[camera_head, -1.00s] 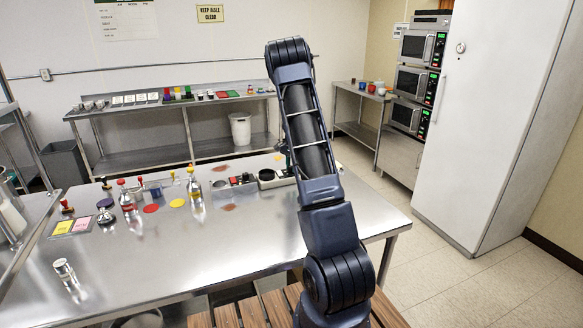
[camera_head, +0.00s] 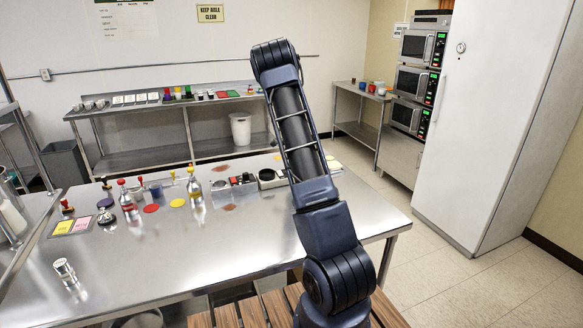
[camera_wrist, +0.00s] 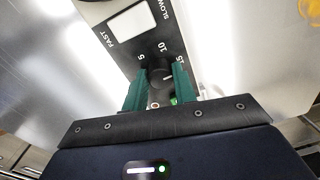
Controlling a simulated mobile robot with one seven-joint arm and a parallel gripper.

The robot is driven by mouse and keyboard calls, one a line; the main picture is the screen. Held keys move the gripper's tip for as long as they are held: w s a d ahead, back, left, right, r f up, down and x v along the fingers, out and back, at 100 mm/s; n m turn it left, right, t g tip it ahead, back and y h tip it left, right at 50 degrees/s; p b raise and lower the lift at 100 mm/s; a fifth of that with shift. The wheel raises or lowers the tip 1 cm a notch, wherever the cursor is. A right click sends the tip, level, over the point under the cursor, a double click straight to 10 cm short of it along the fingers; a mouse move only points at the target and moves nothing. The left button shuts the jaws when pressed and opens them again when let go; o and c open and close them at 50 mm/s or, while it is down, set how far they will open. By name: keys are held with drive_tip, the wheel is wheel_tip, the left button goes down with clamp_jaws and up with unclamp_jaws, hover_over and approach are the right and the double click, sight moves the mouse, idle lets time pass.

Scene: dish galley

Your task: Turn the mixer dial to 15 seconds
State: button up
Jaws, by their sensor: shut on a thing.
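The mixer dial (camera_wrist: 158,82) is a dark round knob on a dark panel strip in the wrist view. The printed marks 5, 10 and 15 run in an arc around its far side. My gripper (camera_wrist: 160,72) has its two green fingers on either side of the dial and is shut on it. The right finger lies close to the 15 mark. A short pale line shows on the knob, but I cannot tell exactly which mark it points to. In the head view my arm hides the gripper and the dial.
A pale square switch (camera_wrist: 132,20) between FAST and SLOW sits beyond the dial. The steel table (camera_head: 190,255) carries several bottles with coloured tops, colour discs and a button box (camera_head: 234,185). Its front is mostly clear. A white cabinet (camera_head: 480,120) stands at right.

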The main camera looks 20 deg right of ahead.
drive_tip(key=shift+d, duration=0.1)
idle(0.3)
drive_tip(key=o, duration=1)
drive_tip(key=shift+c, duration=0.2)
drive_tip(key=shift+r, duration=0.1)
wheel_tip(320, 180, up, 11)
drive_tip(key=shift+s+f, duration=0.2)
drive_tip(key=shift+s, duration=0.05)
